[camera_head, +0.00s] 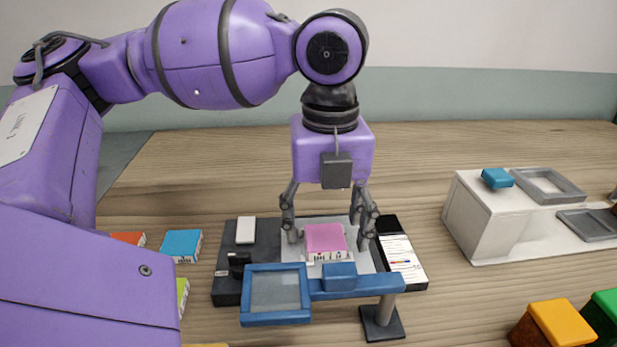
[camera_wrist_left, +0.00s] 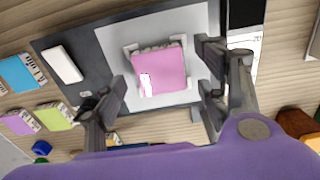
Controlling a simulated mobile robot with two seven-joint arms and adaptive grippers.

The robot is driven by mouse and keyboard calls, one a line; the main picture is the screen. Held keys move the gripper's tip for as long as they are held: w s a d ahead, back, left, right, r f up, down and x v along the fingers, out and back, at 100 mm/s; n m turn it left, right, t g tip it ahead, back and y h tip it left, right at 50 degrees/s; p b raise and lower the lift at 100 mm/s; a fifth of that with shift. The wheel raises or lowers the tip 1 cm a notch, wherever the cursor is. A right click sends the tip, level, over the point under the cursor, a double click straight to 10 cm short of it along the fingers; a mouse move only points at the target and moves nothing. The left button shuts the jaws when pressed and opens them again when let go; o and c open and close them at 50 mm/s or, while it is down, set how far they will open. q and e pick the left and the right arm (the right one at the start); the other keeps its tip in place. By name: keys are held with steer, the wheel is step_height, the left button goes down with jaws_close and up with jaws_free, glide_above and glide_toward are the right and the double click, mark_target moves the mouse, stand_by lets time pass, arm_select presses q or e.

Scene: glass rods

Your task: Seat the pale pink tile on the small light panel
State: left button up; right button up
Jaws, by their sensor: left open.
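The pale pink tile (camera_head: 325,239) lies on the small light panel (camera_head: 366,262), a pale square plate on a dark base, between small pale corner brackets. In the left wrist view the pink tile (camera_wrist_left: 158,70) looks slightly turned on the panel (camera_wrist_left: 112,48), with its edges near the brackets. My left gripper (camera_head: 328,232) is open above the tile, with a finger on either side and apart from it. Its fingers also show in the left wrist view (camera_wrist_left: 160,95). My right gripper is not in view.
A blue framed magnifier (camera_head: 276,319) on a stand (camera_head: 382,323) is in front of the panel. A white block (camera_head: 245,231) and a notepad (camera_head: 400,258) flank the panel. Coloured tiles (camera_head: 181,244) lie left. A white stepped fixture (camera_head: 485,225) stands right.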

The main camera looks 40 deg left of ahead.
arm_select(q)
step_height(320, 180, up, 11)
steer(key=shift+r, duration=0.2)
stand_by(0.4)
step_height(320, 180, down, 12)
steer(key=shift+f, duration=0.15)
step_height(320, 180, up, 3)
steer(key=shift+a+f, duration=0.1)
steer(key=shift+f, duration=0.05)
steer(key=shift+w+d+r, duration=0.15)
steer(key=shift+d+r, duration=0.1)
steer(key=shift+r, duration=0.1)
steer(key=shift+a, duration=0.2)
steer(key=shift+f, duration=0.1)
